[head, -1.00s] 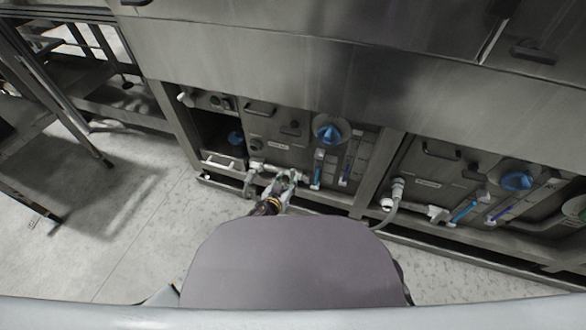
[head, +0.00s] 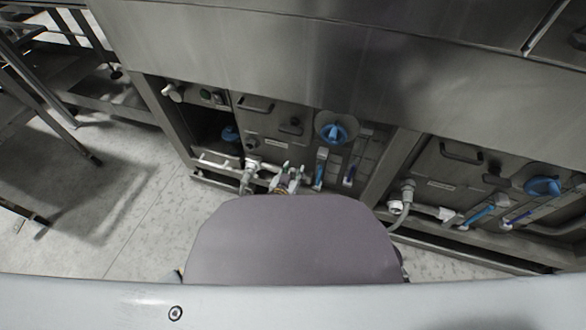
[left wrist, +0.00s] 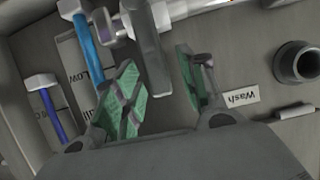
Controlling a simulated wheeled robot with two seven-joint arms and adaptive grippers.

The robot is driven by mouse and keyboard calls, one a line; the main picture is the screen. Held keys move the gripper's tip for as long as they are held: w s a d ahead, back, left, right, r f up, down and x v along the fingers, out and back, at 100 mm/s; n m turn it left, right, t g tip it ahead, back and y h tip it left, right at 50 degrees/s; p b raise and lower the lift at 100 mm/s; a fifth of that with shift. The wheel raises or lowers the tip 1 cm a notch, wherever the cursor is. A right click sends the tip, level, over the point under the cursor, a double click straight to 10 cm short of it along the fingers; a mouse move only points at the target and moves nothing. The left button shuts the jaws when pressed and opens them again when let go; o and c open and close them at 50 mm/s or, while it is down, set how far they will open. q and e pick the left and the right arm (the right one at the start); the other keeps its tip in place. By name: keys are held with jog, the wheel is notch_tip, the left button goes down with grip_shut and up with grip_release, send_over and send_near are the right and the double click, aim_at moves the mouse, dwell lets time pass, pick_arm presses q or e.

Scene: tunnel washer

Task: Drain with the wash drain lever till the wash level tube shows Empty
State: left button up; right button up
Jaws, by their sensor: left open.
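My left gripper (head: 285,180) is at the white drain pipe under the left machine panel, partly hidden by my own body. In the left wrist view, its green-padded fingers (left wrist: 157,88) are apart. A flat grey lever handle (left wrist: 147,50) on the pipe reaches toward the gap between them, and I cannot tell whether they touch it. A "Wash" label (left wrist: 240,97) is beside one finger. The level tube with blue in it (left wrist: 88,45) is beside the other finger; it also shows in the head view (head: 320,168). "LOW" is legible beside it, upside down. My right gripper is not in view.
A second, darker blue tube (left wrist: 52,115) stands beside the first. A blue knob (head: 334,130) is above the tubes. A similar panel with another blue knob (head: 543,187) and a hose (head: 402,208) is to the right. Bare floor (head: 130,225) lies left.

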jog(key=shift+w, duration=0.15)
pick_arm(q)
jog(key=shift+c, duration=0.5)
grip_shut()
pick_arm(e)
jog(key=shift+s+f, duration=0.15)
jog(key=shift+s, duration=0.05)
